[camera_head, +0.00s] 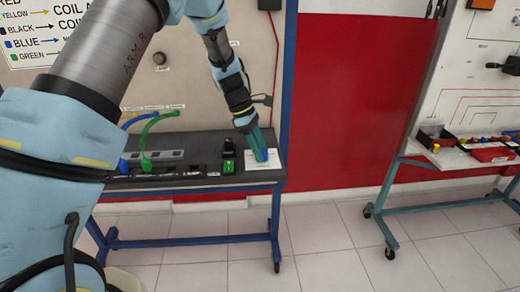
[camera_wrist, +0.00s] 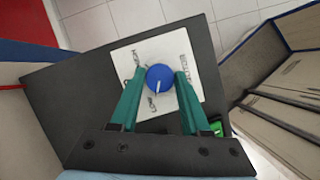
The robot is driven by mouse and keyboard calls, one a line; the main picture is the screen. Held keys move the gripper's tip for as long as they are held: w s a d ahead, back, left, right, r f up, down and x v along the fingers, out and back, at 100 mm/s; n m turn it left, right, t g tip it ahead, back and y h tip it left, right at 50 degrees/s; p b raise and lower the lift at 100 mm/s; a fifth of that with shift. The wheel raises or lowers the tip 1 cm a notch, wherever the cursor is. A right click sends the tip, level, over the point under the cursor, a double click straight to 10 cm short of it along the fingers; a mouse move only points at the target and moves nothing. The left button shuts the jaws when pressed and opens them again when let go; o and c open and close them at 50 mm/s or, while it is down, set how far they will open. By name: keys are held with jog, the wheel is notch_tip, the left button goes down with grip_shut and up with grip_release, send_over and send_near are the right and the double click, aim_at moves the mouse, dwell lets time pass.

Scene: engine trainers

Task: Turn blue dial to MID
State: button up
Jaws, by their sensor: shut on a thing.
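The blue dial (camera_wrist: 160,78) sits on a white labelled plate (camera_wrist: 191,50) at the end of a dark bench top.
A green switch (camera_head: 229,167) and black blocks stand left of the plate on the bench (camera_head: 200,181). Green (camera_head: 158,117) and blue cables rise further left. A second wheeled trainer bench (camera_head: 450,160) stands at the right. Tiled floor between them is clear.

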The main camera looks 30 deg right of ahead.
grip_shut()
jog(key=shift+m, duration=0.3)
jog(key=m+y, duration=0.1)
jog(key=m, duration=0.1)
jog(key=m+y, duration=0.1)
jog(key=m, duration=0.2)
jog(key=shift+w+d+g+p, duration=0.1)
jog(key=shift+d+g+p, duration=0.05)
jog(key=shift+g+p, duration=0.25)
jog(key=m+y, duration=0.2)
jog(key=m, duration=0.4)
jog(key=shift+d, duration=0.15)
jog(key=o, duration=0.9)
grip_release()
jog(key=shift+y, duration=0.3)
